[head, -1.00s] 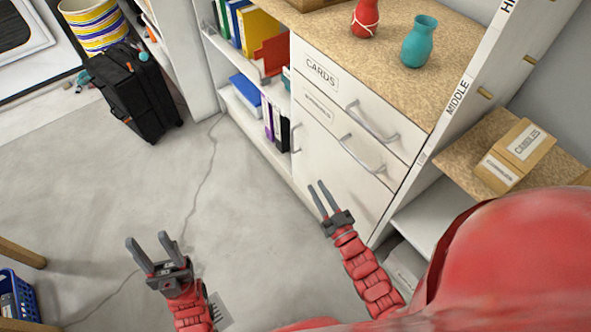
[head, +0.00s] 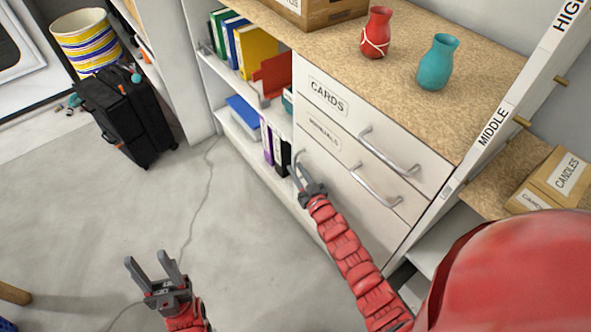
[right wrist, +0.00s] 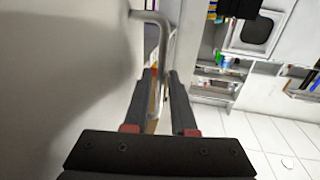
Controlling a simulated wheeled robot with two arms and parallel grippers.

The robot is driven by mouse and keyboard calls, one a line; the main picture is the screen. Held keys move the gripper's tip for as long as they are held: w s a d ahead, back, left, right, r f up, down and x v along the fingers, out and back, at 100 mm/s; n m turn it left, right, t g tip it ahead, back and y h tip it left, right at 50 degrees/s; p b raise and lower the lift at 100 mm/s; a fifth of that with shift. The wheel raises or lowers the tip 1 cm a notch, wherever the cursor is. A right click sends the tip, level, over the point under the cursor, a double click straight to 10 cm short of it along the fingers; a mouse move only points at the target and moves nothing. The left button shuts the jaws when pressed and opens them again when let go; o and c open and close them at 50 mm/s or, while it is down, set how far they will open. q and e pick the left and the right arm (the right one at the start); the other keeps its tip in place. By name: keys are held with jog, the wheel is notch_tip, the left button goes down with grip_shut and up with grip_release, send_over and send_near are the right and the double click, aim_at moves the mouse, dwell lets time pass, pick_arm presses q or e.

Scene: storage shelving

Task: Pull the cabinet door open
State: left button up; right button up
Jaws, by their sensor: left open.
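The white cabinet door (head: 368,222) is below two labelled drawers and looks closed. Its metal handle (right wrist: 166,32) is on the door's left side. My right gripper (head: 297,172) is at that handle, in front of the door. In the right wrist view its two fingers (right wrist: 163,75) stand apart with the handle bar running down between them. I cannot tell whether either finger touches the bar. My left gripper (head: 149,262) is open and empty over the floor, away from the cabinet.
Drawer handles (head: 390,150) stick out above the door. A red vase (head: 376,35) and a teal vase (head: 437,62) stand on the countertop. Open shelves with binders (head: 257,55) are left of the door. A black suitcase (head: 122,115) stands further left. The floor before the cabinet is clear.

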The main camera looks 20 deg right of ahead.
jog(key=shift+w+a, duration=0.1)
jog(key=shift+w, duration=0.55)
grip_shut()
dwell(1.0)
